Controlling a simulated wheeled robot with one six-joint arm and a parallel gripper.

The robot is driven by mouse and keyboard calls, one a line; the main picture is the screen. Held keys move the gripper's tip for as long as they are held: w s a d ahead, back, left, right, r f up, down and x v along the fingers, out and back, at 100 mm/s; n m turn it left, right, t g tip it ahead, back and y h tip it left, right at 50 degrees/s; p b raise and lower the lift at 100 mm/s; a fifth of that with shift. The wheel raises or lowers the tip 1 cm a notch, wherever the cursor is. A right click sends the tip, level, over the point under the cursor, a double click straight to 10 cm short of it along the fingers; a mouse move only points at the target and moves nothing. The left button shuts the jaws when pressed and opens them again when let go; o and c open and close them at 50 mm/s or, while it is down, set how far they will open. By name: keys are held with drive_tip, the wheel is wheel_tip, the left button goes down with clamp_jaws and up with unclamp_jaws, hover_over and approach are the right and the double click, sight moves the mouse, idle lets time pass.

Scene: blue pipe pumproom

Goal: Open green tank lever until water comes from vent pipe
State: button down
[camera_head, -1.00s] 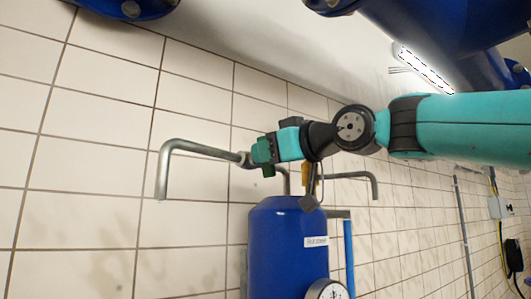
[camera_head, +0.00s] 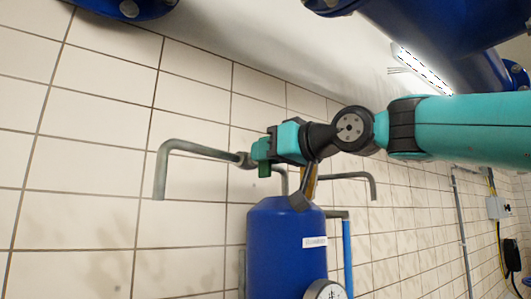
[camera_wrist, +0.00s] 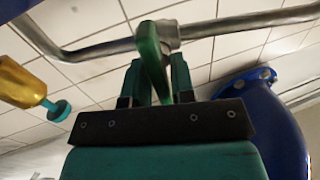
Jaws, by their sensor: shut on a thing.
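The green lever (camera_wrist: 150,58) sits on the grey vent pipe's valve (camera_wrist: 167,34) in the wrist view. My gripper (camera_wrist: 154,80) is shut on it, with one green finger on each side. In the head view my gripper (camera_head: 262,152) reaches in from the right to the valve and covers most of the lever. The grey vent pipe (camera_head: 196,149) runs left from the valve and bends down to an open end. I see no water at that end. The blue tank (camera_head: 285,250) stands below, with a label and a round gauge (camera_head: 325,290).
A second grey pipe (camera_head: 350,176) bends down to the right of my gripper. A brass-yellow part (camera_wrist: 22,82) with a teal tip is close by on the left in the wrist view. Large blue pipes (camera_head: 420,25) hang overhead. A tiled wall (camera_head: 90,130) stands behind.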

drive_tip(key=c, duration=1.2)
unclamp_jaws()
drive_tip(key=shift+o, duration=0.2)
drive_tip(key=b+v, duration=0.6)
drive_tip(key=v, duration=1.1)
drive_tip(key=shift+s+d, duration=0.15)
drive_tip(key=shift+s, duration=0.05)
